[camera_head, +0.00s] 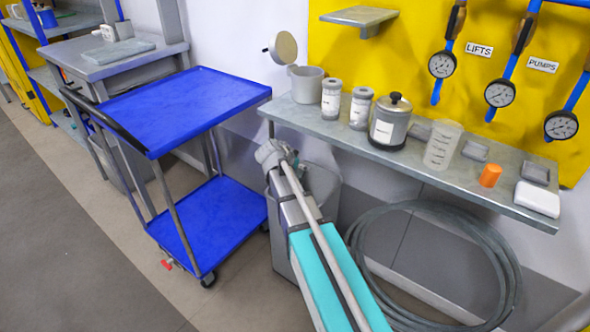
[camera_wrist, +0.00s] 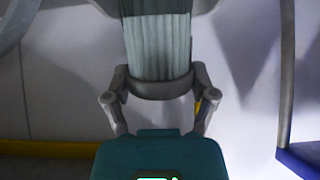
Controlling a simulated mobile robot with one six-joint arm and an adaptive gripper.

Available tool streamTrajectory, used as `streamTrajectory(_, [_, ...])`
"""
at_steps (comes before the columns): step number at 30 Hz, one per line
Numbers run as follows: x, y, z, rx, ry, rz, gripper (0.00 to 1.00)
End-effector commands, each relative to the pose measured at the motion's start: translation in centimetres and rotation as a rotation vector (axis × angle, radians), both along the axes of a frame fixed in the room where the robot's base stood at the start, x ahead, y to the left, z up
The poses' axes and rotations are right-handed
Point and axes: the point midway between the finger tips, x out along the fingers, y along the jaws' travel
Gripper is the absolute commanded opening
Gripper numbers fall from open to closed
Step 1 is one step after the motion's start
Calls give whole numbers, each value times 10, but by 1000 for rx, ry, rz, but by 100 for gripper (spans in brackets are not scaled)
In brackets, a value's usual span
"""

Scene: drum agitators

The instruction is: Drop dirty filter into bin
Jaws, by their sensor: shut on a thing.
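The dirty filter (camera_wrist: 158,45) is a grey pleated cylinder with a dark rim band, in the wrist view. My gripper (camera_wrist: 160,84) is shut on it, with one finger on each side of the band. In the head view my gripper (camera_head: 287,163) is at the far end of my arm, with the light grey filter (camera_head: 268,152) at its tip. The grey bin (camera_head: 279,232) stands on the floor below, under the left end of the shelf. The filter is above the bin's back left part. My arm hides much of the bin's opening.
A blue cart (camera_head: 185,105) stands close to the left of the bin. A metal shelf (camera_head: 455,186) with jars, a pot (camera_head: 307,84) and a beaker (camera_head: 442,145) runs along the wall. A coiled hose (camera_head: 508,270) hangs below it. The floor at left is clear.

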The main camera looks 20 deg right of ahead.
Motion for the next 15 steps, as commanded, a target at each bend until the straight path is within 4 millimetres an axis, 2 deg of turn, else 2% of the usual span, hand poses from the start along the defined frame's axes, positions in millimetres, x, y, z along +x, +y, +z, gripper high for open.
streamTrajectory(6, [11, -14, 0, 0, 0, 0, 26])
streamTrajectory(15, [15, -21, 0, 0, -1, 1, 26])
